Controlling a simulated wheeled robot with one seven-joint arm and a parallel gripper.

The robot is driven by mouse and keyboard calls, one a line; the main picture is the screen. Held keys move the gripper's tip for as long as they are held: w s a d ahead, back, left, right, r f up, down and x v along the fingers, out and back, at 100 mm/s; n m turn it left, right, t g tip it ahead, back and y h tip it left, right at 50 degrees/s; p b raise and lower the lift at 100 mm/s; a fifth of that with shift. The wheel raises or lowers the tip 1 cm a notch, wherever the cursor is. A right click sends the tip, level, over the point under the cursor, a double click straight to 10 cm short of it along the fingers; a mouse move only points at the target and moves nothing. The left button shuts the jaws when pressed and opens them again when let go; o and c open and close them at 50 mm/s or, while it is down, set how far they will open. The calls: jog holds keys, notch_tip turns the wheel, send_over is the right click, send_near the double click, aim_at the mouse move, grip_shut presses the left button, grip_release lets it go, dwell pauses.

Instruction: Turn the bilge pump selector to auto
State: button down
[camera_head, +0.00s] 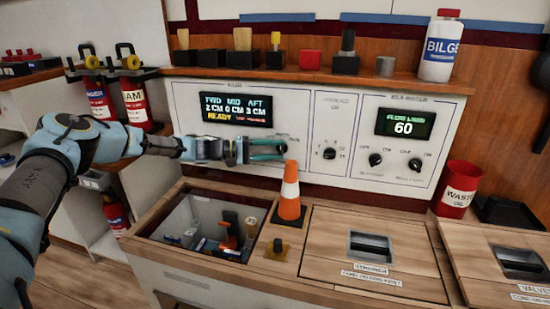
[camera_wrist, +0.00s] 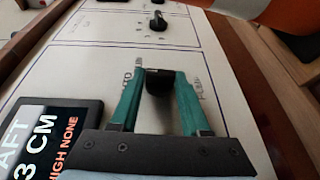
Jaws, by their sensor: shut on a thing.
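A white control panel (camera_head: 287,111) stands upright at the back. A dark selector knob (camera_wrist: 158,82) sits on its left section, to the right of the bilge level display (camera_head: 236,109). My gripper (camera_head: 284,148) reaches it from the left. In the wrist view, the teal fingers of my gripper (camera_wrist: 158,76) are shut on the knob, one on each side. The display reads FWD 2 CM, MID 0 CM, AFT 3 CM and READY.
An orange and white cone (camera_head: 290,194) stands just below my gripper. Other knobs (camera_head: 330,153) sit farther right on the panel, near a display reading 60 (camera_head: 404,124). An open bin (camera_head: 165,225) holds tools below. A red waste oil bucket (camera_head: 456,190) stands at right.

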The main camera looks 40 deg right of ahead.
jog(key=shift+f+h, duration=0.1)
jog(key=shift+h, duration=0.2)
jog(key=shift+c, duration=1.9)
grip_release()
jog(key=v, duration=1)
jog(key=shift+w+a, duration=0.3)
